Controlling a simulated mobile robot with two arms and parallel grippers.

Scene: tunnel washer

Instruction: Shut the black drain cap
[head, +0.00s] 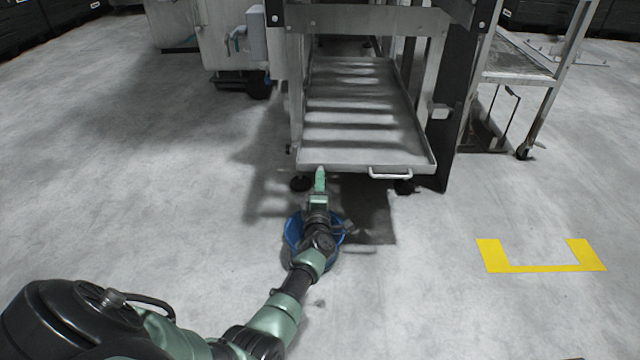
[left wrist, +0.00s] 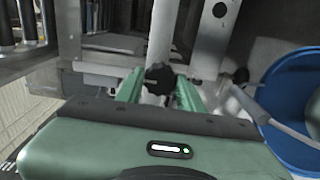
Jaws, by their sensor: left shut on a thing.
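The black drain cap (left wrist: 158,78) is a small lobed knob at the lower end of a pale pipe (left wrist: 163,35) in the left wrist view. My left gripper (left wrist: 160,88) has its green fingers on either side of the cap and is shut on it. In the head view my left gripper (head: 320,174) reaches to the front edge of the metal tray, and the cap is hidden there. How far the cap is turned cannot be told. My right gripper is not in view.
A blue bucket (head: 293,232) stands on the floor under my left wrist; it also shows in the left wrist view (left wrist: 290,95). A cart (head: 515,76) stands right. Floor at left is clear.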

